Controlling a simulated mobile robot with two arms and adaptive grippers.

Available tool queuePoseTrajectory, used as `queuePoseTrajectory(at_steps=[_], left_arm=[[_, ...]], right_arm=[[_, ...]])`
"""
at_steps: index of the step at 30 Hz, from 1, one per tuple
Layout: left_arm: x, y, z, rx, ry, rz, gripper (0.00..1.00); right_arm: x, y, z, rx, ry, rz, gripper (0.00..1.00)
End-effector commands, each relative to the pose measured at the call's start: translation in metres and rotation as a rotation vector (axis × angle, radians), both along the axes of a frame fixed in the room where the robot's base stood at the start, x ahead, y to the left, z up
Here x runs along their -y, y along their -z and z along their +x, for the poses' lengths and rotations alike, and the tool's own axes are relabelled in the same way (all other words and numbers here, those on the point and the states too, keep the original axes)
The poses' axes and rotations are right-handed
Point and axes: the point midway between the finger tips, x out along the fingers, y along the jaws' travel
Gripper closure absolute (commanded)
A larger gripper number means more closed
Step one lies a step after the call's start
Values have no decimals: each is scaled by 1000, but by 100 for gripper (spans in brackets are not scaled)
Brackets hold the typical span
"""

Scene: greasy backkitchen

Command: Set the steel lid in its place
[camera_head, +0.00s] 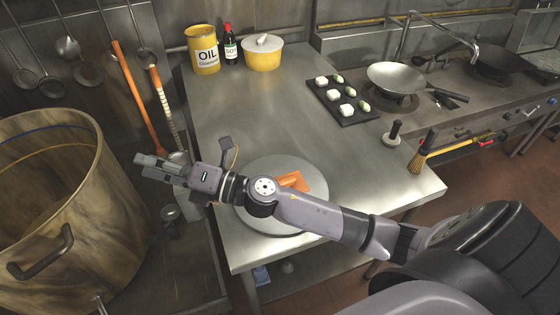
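A round grey disc (268,167), which looks like the steel lid, lies flat near the front of the steel table. A folded orange piece (293,181) is on top of it, partly hidden by my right arm; I cannot tell whether it covers a handle. My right arm crosses over the disc from the right. My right gripper (148,166) is past the table's left edge, near the rim of the large pot (60,122), pointing left. I see nothing held in it, but its finger gap is unclear. The pot is open at the top. My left gripper is out of view.
An oil tin (203,55), soy bottle (230,45) and yellow lidded pot (263,55) stand at the back. A dark tray (343,105) with several white and green pieces, a black-handled tool (393,134) and a brush (424,150) lie right. The table's middle is clear.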

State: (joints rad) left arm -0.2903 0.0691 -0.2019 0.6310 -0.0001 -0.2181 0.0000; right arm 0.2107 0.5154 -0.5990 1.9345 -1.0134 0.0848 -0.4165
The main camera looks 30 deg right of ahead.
Motion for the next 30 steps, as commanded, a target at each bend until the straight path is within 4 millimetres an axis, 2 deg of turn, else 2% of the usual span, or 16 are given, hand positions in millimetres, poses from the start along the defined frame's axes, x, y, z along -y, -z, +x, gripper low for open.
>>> queuePoseTrajectory(at_steps=[1,3,5,8,9,11,12,15,18,21,24,30], left_arm=[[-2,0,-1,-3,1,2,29],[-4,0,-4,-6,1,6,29],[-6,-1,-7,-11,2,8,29],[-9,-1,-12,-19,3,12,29],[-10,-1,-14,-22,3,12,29],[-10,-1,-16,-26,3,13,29],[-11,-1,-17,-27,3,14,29],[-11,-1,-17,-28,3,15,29],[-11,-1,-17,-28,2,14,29],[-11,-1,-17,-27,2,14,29],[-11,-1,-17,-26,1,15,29],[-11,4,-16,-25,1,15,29]], right_arm=[[-15,7,-5,115,-109,-178,63],[-27,32,-16,249,-266,-428,63],[-22,61,-22,340,-398,-651,63],[19,116,-23,428,-616,-1030,63],[47,135,-21,438,-701,-1180,63],[91,156,-16,425,-813,-1371,63],[121,165,-14,404,-876,-1479,63],[188,174,-9,326,-1006,-1690,63],[240,172,-8,242,-1095,-1827,63],[272,167,-9,177,-1150,-1906,63],[288,165,-10,139,-1179,-1942,63],[292,173,-11,130,-1187,-1950,63]])
